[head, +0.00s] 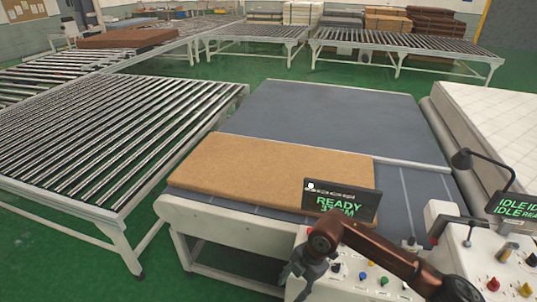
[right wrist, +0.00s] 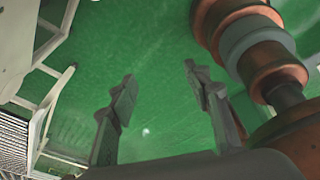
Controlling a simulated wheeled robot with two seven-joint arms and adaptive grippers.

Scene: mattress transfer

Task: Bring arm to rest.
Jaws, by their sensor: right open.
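My right arm comes in from the lower right of the head view, over the control panel. Its right gripper (head: 296,277) hangs at the panel's left edge. In the right wrist view the right gripper (right wrist: 160,80) has its two fingers apart, with nothing between them but green floor beyond. My left gripper is in neither view. A tan mattress slab (head: 270,168) lies flat on the grey conveyor belt (head: 330,112), apart from the gripper.
The control panel (head: 352,285) has coloured buttons and a display (head: 340,201) reading READY. A second panel (head: 490,262) reading IDLE stands at right. A roller conveyor (head: 100,140) stands at left. More roller tables (head: 405,45) with stacked slabs stand behind. Green floor lies between.

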